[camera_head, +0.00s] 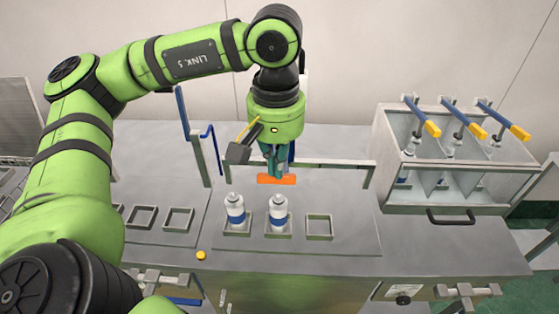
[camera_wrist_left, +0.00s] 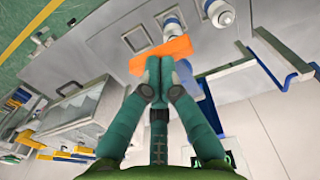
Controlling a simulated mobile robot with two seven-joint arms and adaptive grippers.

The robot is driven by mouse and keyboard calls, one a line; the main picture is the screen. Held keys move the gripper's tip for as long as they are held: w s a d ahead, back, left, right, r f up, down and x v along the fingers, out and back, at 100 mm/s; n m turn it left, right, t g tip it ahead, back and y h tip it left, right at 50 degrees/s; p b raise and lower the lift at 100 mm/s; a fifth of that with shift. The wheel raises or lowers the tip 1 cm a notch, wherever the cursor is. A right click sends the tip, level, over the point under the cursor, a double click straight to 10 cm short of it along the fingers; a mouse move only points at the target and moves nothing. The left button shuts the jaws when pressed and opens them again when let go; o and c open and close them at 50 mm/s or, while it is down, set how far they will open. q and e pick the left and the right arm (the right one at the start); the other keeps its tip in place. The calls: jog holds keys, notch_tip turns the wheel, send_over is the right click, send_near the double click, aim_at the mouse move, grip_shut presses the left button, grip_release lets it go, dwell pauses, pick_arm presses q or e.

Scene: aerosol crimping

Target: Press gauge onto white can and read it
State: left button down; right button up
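Two white cans with blue bands, a left one (camera_head: 236,212) and a right one (camera_head: 279,214), stand upright in square holders on the grey bench. Both show partly at the top of the left wrist view (camera_wrist_left: 174,24) (camera_wrist_left: 220,12). My left gripper (camera_head: 275,172) is shut on an orange bar-shaped piece (camera_head: 289,180), probably the gauge. It holds this piece above and behind the cans, apart from them. In the wrist view, the fingertips (camera_wrist_left: 165,72) pinch the orange piece (camera_wrist_left: 143,59). No reading can be made out. My right gripper is not in view.
An empty square holder (camera_head: 319,237) is right of the cans. More empty holders (camera_head: 178,230) are at left. A grey cabinet (camera_head: 458,200) with blue, yellow-tipped levers stands at right. A rail (camera_head: 340,164) with blue posts runs behind. A yellow button (camera_head: 201,255) is near the front edge.

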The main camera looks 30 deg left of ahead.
pick_arm(q)
notch_tip(320, 180, down, 9)
jog(key=s+d+b, duration=0.1)
jog(key=b, duration=0.7)
jog(key=shift+s+b, duration=0.35)
jog(key=shift+b, duration=0.05)
dwell(0.5)
dwell(0.6)
jog(key=r+p, duration=0.3)
jog(key=r, duration=0.1)
jog(key=w+r+p, duration=0.1)
jog(key=r+p, duration=0.2)
jog(key=r, duration=0.2)
jog(key=a+r+p, duration=0.1)
jog(key=r+p, duration=0.2)
jog(key=r, duration=0.2)
jog(key=shift+w+r+p, duration=0.25)
jog(key=shift+w+p, duration=0.15)
jog(key=shift+f, duration=0.1)
